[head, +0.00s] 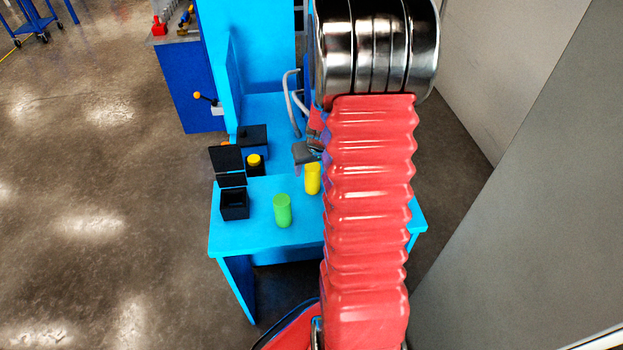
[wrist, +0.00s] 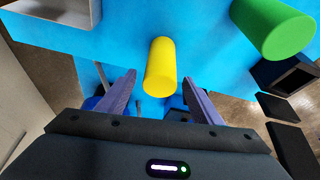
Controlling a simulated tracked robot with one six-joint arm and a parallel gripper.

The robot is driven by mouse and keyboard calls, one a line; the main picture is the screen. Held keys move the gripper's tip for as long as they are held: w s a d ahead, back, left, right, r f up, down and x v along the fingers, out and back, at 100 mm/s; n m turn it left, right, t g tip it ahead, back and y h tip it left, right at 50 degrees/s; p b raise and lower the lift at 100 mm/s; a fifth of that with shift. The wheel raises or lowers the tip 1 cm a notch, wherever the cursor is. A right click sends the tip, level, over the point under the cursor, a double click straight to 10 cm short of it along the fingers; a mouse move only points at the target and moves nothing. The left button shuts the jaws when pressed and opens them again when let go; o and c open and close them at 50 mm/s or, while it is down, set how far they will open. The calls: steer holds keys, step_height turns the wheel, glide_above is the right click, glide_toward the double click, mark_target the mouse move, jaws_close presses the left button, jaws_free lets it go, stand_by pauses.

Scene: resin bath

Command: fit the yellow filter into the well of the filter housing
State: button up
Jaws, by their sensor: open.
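The yellow filter (head: 312,178) is a cylinder standing on the light blue bench, partly beside my red arm. In the wrist view the yellow filter (wrist: 160,66) appears between the tips of my gripper (wrist: 159,78). The jaws are open with a gap on each side of it; I cannot tell if they are level with it. In the head view my gripper (head: 306,152) is mostly hidden by my arm. A black open-topped box (head: 235,205) with a raised lid, seemingly the filter housing, stands at the bench's left; it shows at right in the wrist view (wrist: 288,76).
A green cylinder (head: 282,211) stands between the box and the yellow filter. Behind are a black piece with a yellow top (head: 255,161) and a dark block (head: 252,138). A blue upright panel (head: 233,85) rises behind. The bench front (head: 250,238) is clear.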

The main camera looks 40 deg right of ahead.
steer(key=shift+c, duration=0.3)
jaws_close()
stand_by(0.7)
step_height(320, 180, up, 10)
steer(key=shift+r, duration=0.1)
stand_by(0.6)
stand_by(0.5)
